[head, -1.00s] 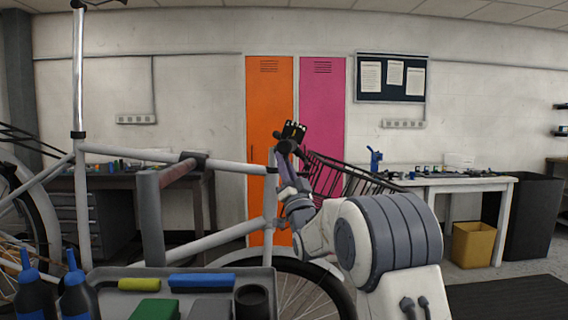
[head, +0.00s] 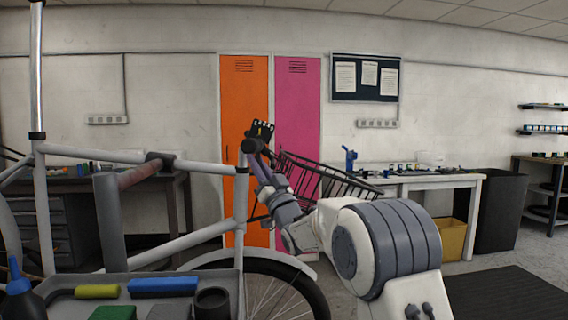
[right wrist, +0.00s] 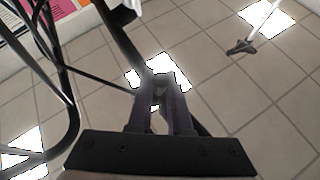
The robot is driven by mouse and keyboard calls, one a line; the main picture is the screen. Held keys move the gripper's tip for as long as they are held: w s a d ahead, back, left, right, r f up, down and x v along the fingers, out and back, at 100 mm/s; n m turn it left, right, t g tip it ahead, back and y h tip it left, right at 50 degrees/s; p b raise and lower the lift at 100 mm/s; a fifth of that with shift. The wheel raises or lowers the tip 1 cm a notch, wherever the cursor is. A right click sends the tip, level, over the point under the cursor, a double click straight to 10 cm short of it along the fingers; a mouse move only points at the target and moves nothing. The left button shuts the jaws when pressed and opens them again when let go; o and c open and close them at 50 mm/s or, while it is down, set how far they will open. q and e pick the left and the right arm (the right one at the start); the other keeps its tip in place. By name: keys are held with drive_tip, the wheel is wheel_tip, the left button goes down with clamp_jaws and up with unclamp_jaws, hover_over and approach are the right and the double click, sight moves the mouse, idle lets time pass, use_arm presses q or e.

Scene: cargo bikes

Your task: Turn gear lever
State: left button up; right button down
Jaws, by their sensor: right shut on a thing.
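A grey bike frame (head: 85,153) spans the left half of the head view. My right gripper (head: 262,130) is at its front end, above the head tube (head: 241,195). In the right wrist view, the purple fingers of my right gripper (right wrist: 160,100) are closed on a small greyish piece (right wrist: 160,90), which seems to be the gear lever. Most of it is hidden between the fingers, so its angle cannot be told. A dark bar (right wrist: 122,40) runs up behind the fingertips. My left gripper is in no frame.
A tool tray (head: 60,283) stands in front of the bike, beside a grey post (head: 109,220). A black wire basket (head: 325,175) is just right of my right gripper. A white workbench (head: 428,180) and a yellow bin (head: 452,238) stand farther back.

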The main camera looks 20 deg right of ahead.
drive_tip(key=shift+d, duration=0.1)
drive_tip(key=c, duration=0.8)
unclamp_jaws()
drive_tip(key=shift+c, duration=0.2)
drive_tip(key=b+v, duration=0.1)
drive_tip(key=v, duration=0.9)
drive_tip(key=shift+s+b, duration=0.2)
drive_tip(key=shift+b, duration=0.15)
drive_tip(key=shift+d+f, duration=0.1)
